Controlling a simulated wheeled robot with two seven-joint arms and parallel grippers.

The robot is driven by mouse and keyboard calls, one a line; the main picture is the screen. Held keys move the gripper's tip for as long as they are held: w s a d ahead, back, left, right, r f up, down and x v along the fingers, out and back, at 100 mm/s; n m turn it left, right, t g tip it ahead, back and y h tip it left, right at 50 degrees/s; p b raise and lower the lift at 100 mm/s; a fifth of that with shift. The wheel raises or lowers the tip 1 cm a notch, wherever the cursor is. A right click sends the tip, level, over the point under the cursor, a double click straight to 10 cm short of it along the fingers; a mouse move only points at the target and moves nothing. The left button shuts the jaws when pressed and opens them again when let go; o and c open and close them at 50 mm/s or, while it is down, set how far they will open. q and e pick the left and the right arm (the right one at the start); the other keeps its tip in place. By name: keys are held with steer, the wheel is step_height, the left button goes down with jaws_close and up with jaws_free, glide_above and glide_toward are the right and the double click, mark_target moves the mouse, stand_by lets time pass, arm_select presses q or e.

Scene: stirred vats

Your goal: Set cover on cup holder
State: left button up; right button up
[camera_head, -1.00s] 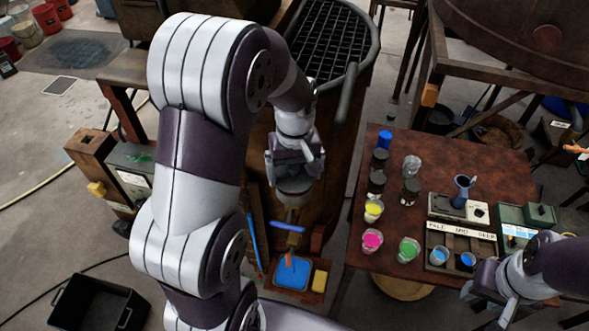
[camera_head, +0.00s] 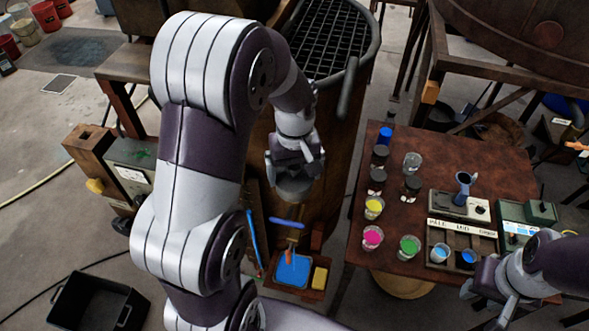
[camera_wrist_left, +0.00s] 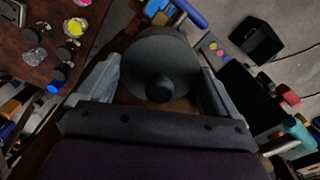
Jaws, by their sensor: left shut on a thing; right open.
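My left gripper (camera_head: 296,174) is shut on a dark grey round cover (camera_head: 295,189), over the brown vat side left of the table. In the left wrist view the cover (camera_wrist_left: 160,62) lies between the two fingers, its round knob facing the camera. No part that is clearly a cup holder shows; what lies directly beneath the cover is hidden. A blue-grey cup (camera_head: 463,185) stands on a small device on the table, well right of the cover. My right gripper (camera_head: 490,294) is open and empty at the lower right, by the table's front edge.
A brown table (camera_head: 440,150) holds jars, yellow, pink and green paint cups, and a wooden rack (camera_head: 462,241) labelled PALE MID DEEP. A blue handle (camera_head: 287,223), blue tray (camera_head: 293,271) and yellow sponge (camera_head: 319,278) sit just below the cover. A black bin (camera_head: 98,303) stands lower left.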

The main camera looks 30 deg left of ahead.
arm_select(q)
steer(key=o, duration=0.7)
steer(key=shift+r, duration=0.2)
step_height(320, 180, up, 4)
steer(key=shift+w+f+b, duration=0.15)
steer(key=shift+f+b, duration=0.1)
steer(key=shift+b, duration=0.6)
step_height(320, 180, up, 9)
steer(key=p, duration=0.6)
steer(key=shift+f+p, duration=0.15)
steer(key=shift+p, duration=0.2)
